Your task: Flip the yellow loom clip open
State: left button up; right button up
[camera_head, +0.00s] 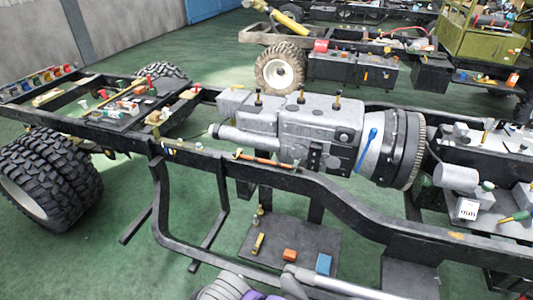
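I cannot tell for certain which small yellow part is the loom clip. A small yellow piece (238,153) sits on the near chassis rail (345,205), at the left end of an orange-handled tool (265,160). Farther left on the same rail is a cluster of small blue, white and yellow pieces (170,146). They are too small to show whether any is open or shut. Neither gripper's fingers can be made out. Grey and purple parts at the bottom edge look like part of my own arm.
A grey gearbox (305,125) with a blue-handled tool (366,150) fills the middle of the chassis. A lower plate (285,240) holds an orange block (290,255) and a blue block (323,264). Large tyres (50,178) stand at left. A second chassis is behind.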

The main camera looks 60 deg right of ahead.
aim_at(235, 154)
jog(key=z, duration=1.65)
jog(key=i+j+u, duration=0.1)
jog(key=i, duration=0.4)
jog(key=i+j+u, duration=0.1)
jog(key=i+j, duration=0.15)
jog(key=i, duration=0.25)
